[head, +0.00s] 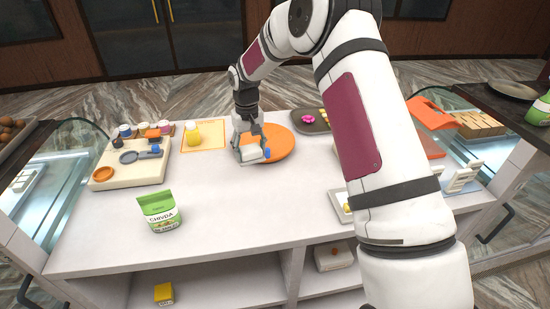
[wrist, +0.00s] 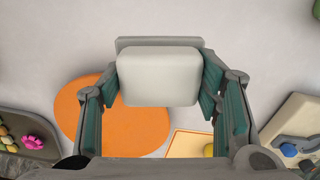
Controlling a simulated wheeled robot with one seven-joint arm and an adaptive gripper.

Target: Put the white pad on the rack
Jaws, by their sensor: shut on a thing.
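The white pad (wrist: 158,76) is a rounded pale block on a grey backing (wrist: 160,42). It is held between the two finger pads of my gripper (wrist: 160,85) in the wrist view. In the head view my gripper (head: 252,151) is at the left front edge of the orange disc, over the counter. The pad (head: 250,154) shows there as a small white shape, partly covered by the fingers; its height above the counter is hard to tell. A white slotted rack (head: 462,179) stands at the counter's right, beyond my arm.
An orange disc (head: 284,143) lies beside the gripper. A cream board (head: 106,179) with small items is at left. A green chivda packet (head: 160,211) stands front left. The counter's middle (head: 235,215) is clear.

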